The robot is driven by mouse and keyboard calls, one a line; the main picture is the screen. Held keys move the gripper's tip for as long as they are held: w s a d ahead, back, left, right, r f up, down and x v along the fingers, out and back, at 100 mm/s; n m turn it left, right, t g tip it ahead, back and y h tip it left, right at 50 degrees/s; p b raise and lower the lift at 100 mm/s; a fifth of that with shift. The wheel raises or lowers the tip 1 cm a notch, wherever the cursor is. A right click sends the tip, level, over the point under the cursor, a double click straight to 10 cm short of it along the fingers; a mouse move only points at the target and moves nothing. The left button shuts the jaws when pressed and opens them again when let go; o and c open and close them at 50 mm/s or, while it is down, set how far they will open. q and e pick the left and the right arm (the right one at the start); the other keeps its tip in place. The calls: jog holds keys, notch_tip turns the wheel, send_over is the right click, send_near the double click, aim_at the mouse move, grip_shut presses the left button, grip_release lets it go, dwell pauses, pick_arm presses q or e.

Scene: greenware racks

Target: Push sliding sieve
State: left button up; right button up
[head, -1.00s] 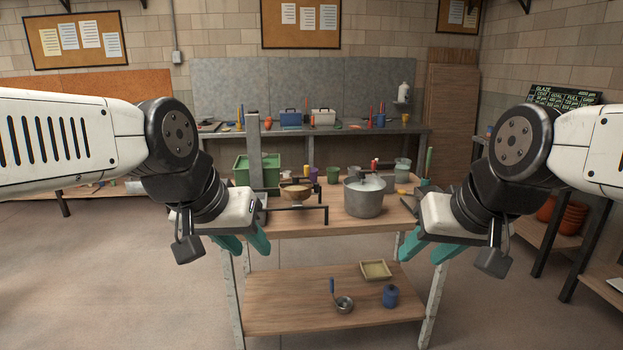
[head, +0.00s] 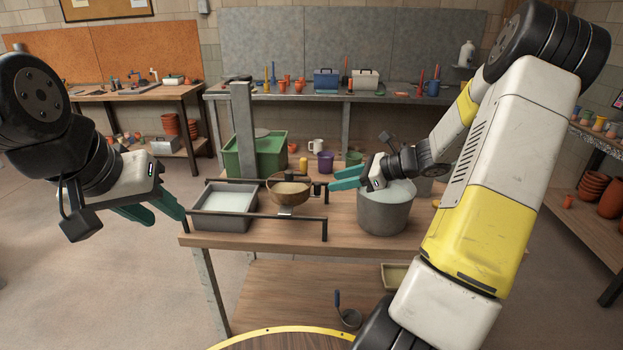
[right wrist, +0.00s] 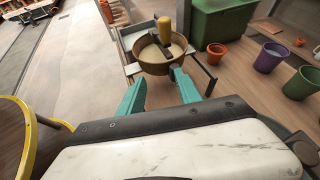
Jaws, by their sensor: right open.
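The sieve (head: 290,190) is a round brown-rimmed bowl with pale material inside. It sits between dark rails (head: 262,218) on the table, just right of a grey basin (head: 224,207). My right gripper (head: 332,179) is open, to the right of the sieve and pointing at it, apart from it in the head view. In the right wrist view the sieve (right wrist: 163,62) lies ahead of the open fingers, with a yellow upright handle-like piece (right wrist: 137,38) by its rim. Contact cannot be told there. My left gripper (head: 167,220) is open and empty, left of the table.
A grey pot (head: 385,215) stands below my right forearm. A green tub (head: 262,155), a purple cup (head: 325,162) and a grey post (head: 243,130) are behind the rails. A ladle (head: 348,317) lies on the lower shelf. Floor is clear at the left.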

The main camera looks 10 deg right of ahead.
jog(key=w+a+f+m+t, duration=0.1)
jog(key=w+a+f+m, duration=0.1)
jog(key=w+a+f, duration=0.1)
jog(key=w+f, duration=0.1)
jog(key=w, duration=0.1)
jog(key=shift+w, duration=0.4)
jog(key=shift+a, duration=0.1)
grip_shut()
dwell(1.3)
